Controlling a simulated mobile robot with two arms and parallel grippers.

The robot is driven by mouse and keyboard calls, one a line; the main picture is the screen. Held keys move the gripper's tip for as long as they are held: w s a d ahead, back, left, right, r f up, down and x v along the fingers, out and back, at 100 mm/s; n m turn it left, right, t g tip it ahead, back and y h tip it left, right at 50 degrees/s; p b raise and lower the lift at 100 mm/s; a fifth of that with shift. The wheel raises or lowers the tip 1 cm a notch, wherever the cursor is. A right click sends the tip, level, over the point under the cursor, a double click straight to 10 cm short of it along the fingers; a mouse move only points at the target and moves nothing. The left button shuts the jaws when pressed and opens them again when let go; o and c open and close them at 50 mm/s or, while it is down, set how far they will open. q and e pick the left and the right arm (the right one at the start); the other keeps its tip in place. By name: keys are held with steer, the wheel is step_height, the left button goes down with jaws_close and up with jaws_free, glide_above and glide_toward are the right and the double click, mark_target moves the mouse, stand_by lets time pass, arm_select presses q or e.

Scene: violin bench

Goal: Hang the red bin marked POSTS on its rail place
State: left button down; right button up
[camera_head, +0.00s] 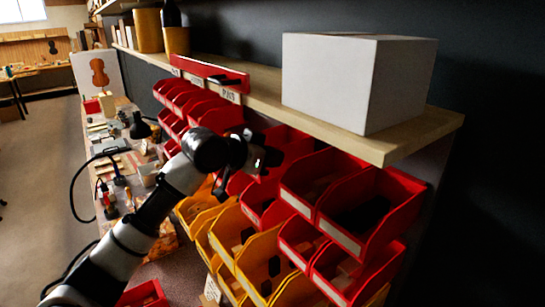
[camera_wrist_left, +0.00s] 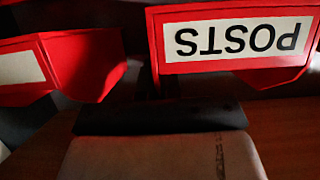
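In the left wrist view a red bin front with a white label reading POSTS, upside down (camera_wrist_left: 238,38), fills the top right. Part of another red bin (camera_wrist_left: 88,62) with a pale label is at its left. Which bin in the head view is POSTS, I cannot tell. My left gripper (camera_head: 250,165) is dark, in front of the racked red bins below the shelf. Its fingertips are hard to make out against the dark, and no hold on a bin is clear. My right gripper is out of view.
A wooden shelf (camera_head: 370,149) carrying a white box (camera_head: 330,82) overhangs the bins. Yellow bins (camera_head: 262,268) hang below the red ones (camera_head: 372,215). A single red bin (camera_head: 143,294) sits at the bottom edge. The bench at left is cluttered, with a black lamp (camera_head: 140,127).

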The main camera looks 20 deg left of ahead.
arm_select(q)
steer(key=shift+r, duration=0.9)
stand_by(1.2)
steer(key=shift+s+a, duration=0.95)
steer(key=shift+s, duration=0.2)
stand_by(1.3)
steer(key=shift+s+a, duration=0.1)
steer(key=s+a+b, duration=0.5)
steer(key=s+a, duration=0.5)
steer(key=s, duration=0.3)
steer(key=shift+s+a+b, duration=0.15)
steer(key=shift+b, duration=0.25)
stand_by(1.5)
